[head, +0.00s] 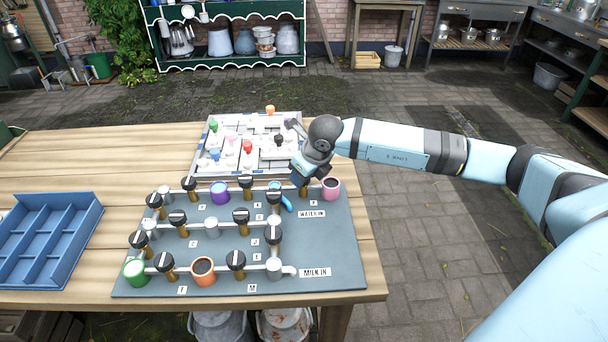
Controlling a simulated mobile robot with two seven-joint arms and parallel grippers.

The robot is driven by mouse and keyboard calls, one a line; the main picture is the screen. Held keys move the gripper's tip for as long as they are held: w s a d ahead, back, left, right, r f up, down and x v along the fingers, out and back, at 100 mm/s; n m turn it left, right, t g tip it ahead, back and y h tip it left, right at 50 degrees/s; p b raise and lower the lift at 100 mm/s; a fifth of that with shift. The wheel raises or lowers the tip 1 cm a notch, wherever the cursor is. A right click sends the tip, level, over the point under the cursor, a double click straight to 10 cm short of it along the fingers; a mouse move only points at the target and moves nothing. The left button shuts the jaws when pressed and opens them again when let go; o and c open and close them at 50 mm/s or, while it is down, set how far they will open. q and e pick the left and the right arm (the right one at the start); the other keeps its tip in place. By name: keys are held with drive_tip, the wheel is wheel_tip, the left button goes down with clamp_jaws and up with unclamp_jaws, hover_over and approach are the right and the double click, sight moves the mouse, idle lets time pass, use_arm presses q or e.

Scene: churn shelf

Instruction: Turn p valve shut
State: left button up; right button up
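A grey board (325,262) on the wooden table carries a pipe network with several valves that have black round knobs with a white bar. The small letter tags are too small to read surely, so I cannot tell which valve is p. My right gripper (303,179) comes from the right, pointing down at the board's upper right, over a brass-stemmed valve (303,191) between the blue hooked pipe and the pink cup. Its fingers hide that valve's knob. Whether they grip it or are open is not clear. My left gripper is not in view.
Purple (220,191), orange (203,271) and green (135,271) cups stand on the board.

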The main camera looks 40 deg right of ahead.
drive_tip(key=o, duration=0.9)
drive_tip(key=v, duration=1.4)
drive_tip(key=shift+s+f, duration=0.1)
drive_tip(key=shift+f, duration=0.05)
